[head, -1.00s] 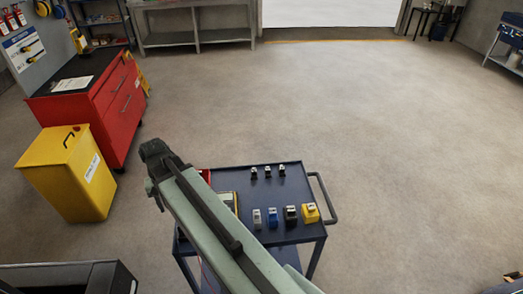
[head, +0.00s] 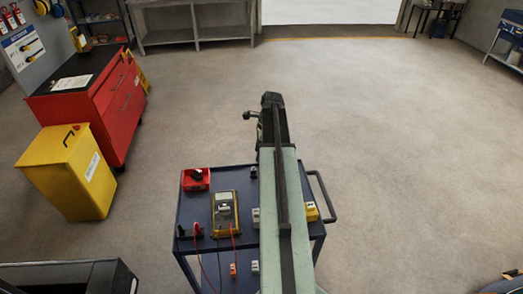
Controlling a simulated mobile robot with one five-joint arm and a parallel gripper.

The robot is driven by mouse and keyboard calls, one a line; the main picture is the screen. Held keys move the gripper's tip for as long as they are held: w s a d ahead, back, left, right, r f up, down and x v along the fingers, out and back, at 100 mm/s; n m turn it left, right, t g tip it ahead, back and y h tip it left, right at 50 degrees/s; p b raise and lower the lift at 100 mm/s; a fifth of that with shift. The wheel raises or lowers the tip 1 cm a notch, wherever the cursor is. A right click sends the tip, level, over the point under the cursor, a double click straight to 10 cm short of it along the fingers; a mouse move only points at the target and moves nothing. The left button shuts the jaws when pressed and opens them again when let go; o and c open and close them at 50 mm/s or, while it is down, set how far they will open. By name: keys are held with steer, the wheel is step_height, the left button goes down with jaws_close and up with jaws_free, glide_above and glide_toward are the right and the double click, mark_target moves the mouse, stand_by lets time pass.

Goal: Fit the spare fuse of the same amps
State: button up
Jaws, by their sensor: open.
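A blue trolley (head: 200,250) stands below my arm. Small parts lie on its top: a black one (head: 253,172) at the back, a pale grey one (head: 256,217) in the middle and a yellow one (head: 312,212) at the right. More parts are hidden behind my arm. I cannot read any amps marking, nor tell which is the spare fuse. My gripper (head: 270,102) is at the far end of the arm, beyond the trolley's back edge and away from the parts. Its fingers are hard to make out.
A yellow multimeter (head: 225,212) with red leads, a red item (head: 196,179) and a small orange piece (head: 233,270) are on the trolley. A handle (head: 325,198) juts from its right. A yellow bin (head: 68,172) and red cabinet (head: 112,105) stand left. Floor behind is clear.

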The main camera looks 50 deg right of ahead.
mark_target(254, 168)
steer(key=f+b, duration=0.3)
steer(key=w+a+f+b, duration=0.1)
steer(key=f+b, duration=0.5)
steer(key=shift+w+a+f, duration=0.15)
steer(key=shift+a+f, duration=0.05)
steer(key=shift+f, duration=0.05)
stand_by(0.5)
jaws_close()
steer(key=shift+r+p, duration=4.2)
steer(key=shift+p, duration=0.05)
steer(key=shift+f, duration=0.1)
